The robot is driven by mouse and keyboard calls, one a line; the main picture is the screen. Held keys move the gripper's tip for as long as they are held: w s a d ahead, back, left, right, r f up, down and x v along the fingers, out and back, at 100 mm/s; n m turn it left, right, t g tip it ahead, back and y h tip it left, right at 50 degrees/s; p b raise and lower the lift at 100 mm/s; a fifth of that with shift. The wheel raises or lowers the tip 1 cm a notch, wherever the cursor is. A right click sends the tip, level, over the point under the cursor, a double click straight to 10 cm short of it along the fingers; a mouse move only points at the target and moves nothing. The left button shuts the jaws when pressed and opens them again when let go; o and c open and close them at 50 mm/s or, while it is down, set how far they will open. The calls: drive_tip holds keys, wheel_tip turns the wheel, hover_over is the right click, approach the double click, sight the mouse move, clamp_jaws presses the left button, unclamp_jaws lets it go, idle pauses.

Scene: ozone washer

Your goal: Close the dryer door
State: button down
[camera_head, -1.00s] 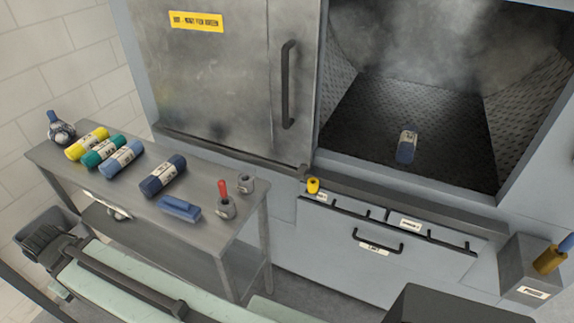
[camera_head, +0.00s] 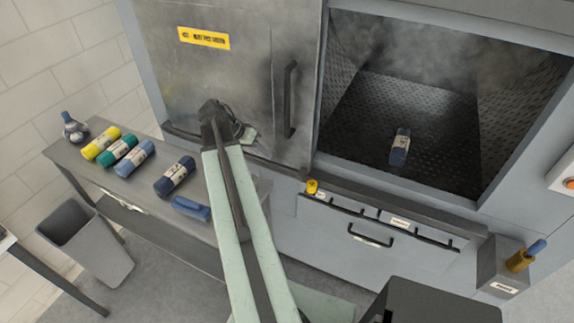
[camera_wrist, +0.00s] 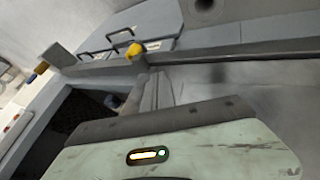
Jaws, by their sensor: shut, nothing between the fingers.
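The dryer door (camera_head: 190,75) is a grey steel panel with a yellow label, standing left of the dryer opening in the head view. Its dark vertical handle (camera_head: 290,100) is near the right edge. The dryer opening (camera_head: 440,95) is uncovered, with a dark blue rolled bundle (camera_head: 400,148) on its patterned floor. My gripper (camera_head: 214,110) is shut and empty in front of the door's lower middle, left of the handle. Whether it touches the door is unclear.
A steel table (camera_head: 140,190) with several coloured rolls stands left, under my arm. A grey bin (camera_head: 90,240) is beside it. A yellow knob (camera_head: 312,186) and drawer handle (camera_head: 370,238) project below the opening. A grey holder box (camera_head: 500,265) is at lower right.

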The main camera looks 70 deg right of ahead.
drive_tip(key=shift+s+d+f+b, duration=0.5)
drive_tip(key=shift+s+f+b, duration=0.8)
drive_tip(key=shift+s, duration=0.15)
drive_tip(key=shift+s+d+f+b, duration=0.5)
drive_tip(key=shift+s+f+b, duration=0.7)
drive_tip(key=shift+s+f, duration=0.2)
drive_tip(key=shift+s+d+f+b, duration=0.5)
drive_tip(key=shift+s+f+b, duration=0.75)
drive_tip(key=shift+s, duration=0.25)
